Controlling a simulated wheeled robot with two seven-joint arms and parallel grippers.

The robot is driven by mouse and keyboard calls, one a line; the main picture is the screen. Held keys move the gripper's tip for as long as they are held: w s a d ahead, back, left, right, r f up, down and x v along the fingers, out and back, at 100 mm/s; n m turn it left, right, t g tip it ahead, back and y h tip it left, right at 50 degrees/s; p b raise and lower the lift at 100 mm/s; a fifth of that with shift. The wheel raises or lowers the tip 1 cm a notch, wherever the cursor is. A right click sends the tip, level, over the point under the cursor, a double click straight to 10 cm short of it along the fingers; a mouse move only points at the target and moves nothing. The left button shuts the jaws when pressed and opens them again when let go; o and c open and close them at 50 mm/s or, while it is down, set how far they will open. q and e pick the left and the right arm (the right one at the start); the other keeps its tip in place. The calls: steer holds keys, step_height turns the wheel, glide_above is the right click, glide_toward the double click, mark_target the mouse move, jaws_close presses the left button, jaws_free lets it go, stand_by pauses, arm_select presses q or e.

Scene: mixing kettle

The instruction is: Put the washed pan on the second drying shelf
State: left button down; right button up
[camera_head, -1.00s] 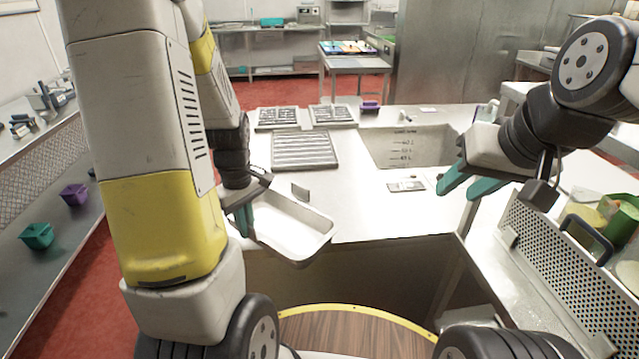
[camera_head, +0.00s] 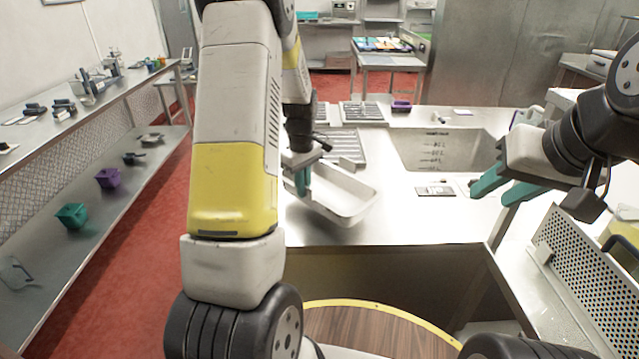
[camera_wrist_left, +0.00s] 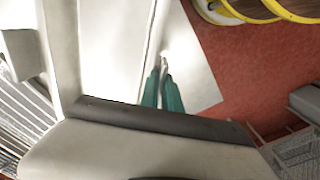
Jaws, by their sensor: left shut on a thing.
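The pan (camera_head: 347,187), a white rectangular tray-like one, hangs tilted above the front left of the metal counter. My left gripper (camera_head: 303,183) is shut on its left wall; the teal fingers (camera_wrist_left: 163,80) also pinch the wall in the left wrist view. A long metal rack stands at the left, with an upper shelf (camera_head: 130,85) and a lower shelf (camera_head: 105,205). The pan is well to the right of this rack. My right gripper (camera_head: 488,197) is open and empty above the right of the counter.
The lower shelf holds a teal container (camera_head: 72,215), a purple container (camera_head: 108,178) and small pans, with bare room between them. Red floor (camera_head: 150,260) separates rack and counter. A sink (camera_head: 445,148) and ridged trays (camera_head: 346,147) are on the counter. A perforated panel (camera_head: 585,262) stands at right.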

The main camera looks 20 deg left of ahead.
arm_select(q)
steer(key=shift+w+d, duration=0.1)
steer(key=shift+w, duration=0.35)
steer(key=shift+f, duration=1.85)
steer(key=c, duration=1.6)
jaws_free()
steer(key=shift+o, duration=0.2)
